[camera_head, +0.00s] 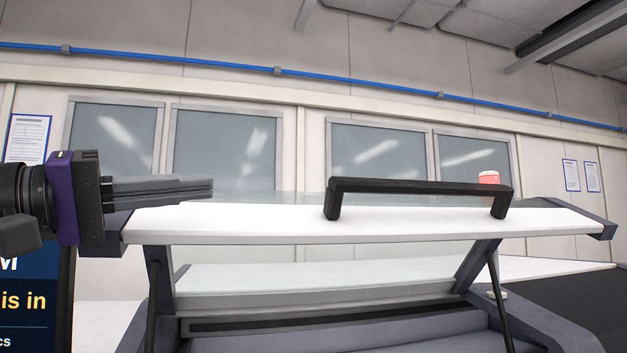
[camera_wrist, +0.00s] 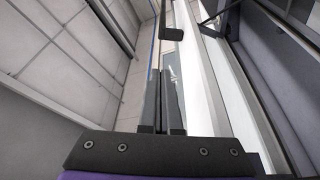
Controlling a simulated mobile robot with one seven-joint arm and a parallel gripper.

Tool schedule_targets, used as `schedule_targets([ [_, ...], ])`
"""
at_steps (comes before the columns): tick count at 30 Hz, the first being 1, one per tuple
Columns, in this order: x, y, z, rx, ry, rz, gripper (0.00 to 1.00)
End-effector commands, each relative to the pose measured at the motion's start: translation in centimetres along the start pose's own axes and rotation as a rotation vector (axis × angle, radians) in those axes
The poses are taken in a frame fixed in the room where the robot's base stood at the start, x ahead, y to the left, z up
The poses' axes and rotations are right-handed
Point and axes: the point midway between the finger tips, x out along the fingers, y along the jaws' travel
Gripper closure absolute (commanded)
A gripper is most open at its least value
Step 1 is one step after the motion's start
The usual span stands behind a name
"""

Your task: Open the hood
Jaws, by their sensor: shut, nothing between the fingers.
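The hood (camera_head: 290,222) is a white panel with dark end pieces. It is raised, with dark struts under it and an open gap below its front edge. A black bar handle (camera_head: 420,187) stands on its front edge. My gripper (camera_head: 211,188) is at the left, pointing right. Its fingers are shut with nothing between them. They are over the left part of the hood, apart from the handle; contact with the panel cannot be told. In the wrist view my gripper (camera_wrist: 164,74) points towards the handle's end (camera_wrist: 172,24).
The grey machine body (camera_head: 390,341) is below the hood. A dark information panel (camera_head: 35,300) stands at the lower left. A red and white lamp (camera_head: 489,178) shows behind the handle. The wall with windows (camera_head: 225,148) is behind. Free space lies above the hood.

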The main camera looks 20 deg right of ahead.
Motion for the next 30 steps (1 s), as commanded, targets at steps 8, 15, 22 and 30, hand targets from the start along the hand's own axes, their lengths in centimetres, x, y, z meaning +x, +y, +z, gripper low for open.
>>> schedule_targets([
  [8, 6.4, -0.2, 0.1, -0.001, -0.005, -0.003, 1.0],
  [15, 11.7, -0.1, 0.1, 0.0, -0.004, -0.002, 1.0],
  [22, 15.4, -0.1, 0.0, 0.0, -0.002, -0.001, 1.0],
  [30, 17.0, -0.1, 0.0, 0.0, 0.0, -0.001, 1.0],
])
